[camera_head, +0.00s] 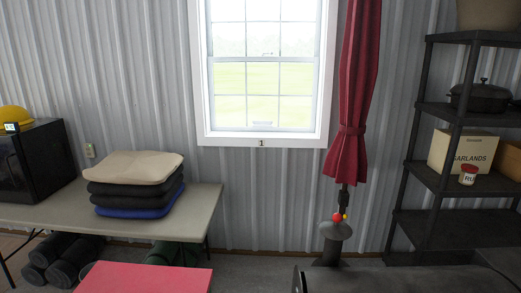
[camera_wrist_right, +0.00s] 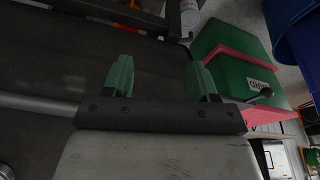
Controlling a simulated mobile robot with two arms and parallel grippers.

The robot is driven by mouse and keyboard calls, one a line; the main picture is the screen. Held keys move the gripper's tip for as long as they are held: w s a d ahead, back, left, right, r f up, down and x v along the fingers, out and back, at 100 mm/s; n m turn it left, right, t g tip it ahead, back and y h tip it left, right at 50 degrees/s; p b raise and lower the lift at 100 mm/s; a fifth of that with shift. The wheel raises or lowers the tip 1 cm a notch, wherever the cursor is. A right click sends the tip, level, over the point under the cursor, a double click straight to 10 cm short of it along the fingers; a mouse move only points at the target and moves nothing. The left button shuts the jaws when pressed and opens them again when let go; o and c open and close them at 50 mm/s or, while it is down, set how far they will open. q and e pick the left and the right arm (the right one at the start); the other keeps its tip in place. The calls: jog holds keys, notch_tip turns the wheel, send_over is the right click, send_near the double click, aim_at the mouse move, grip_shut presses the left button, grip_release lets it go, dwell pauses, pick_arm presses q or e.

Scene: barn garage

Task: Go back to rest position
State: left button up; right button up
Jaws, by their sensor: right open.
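My right gripper (camera_wrist_right: 162,74) shows in the right wrist view. Its two green fingers stand wide apart with nothing between them, so it is open and empty. A broad dark surface lies beyond the fingers. Neither gripper shows in the head view, and my left gripper is in no view.
Folded cushions (camera_head: 134,184) and a black appliance (camera_head: 38,165) stand on a table (camera_head: 190,208) at left. A red surface (camera_head: 146,278) is at the bottom. A shelf rack (camera_head: 430,183) stands at right. The right wrist view shows a green box (camera_wrist_right: 225,50).

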jog(key=s+d+f+g+b, duration=0.1)
jog(key=s+f+b, duration=0.3)
jog(key=f, duration=1.1)
jog(key=s+d+f+b, duration=0.15)
jog(key=s+f, duration=0.55)
jog(key=f, duration=0.8)
jog(key=s+f+b, duration=0.2)
jog(key=s+f, duration=0.4)
jog(key=s, duration=0.2)
jog(key=shift+d+g, duration=0.35)
jog(key=shift+g, duration=0.05)
jog(key=shift+f, duration=0.1)
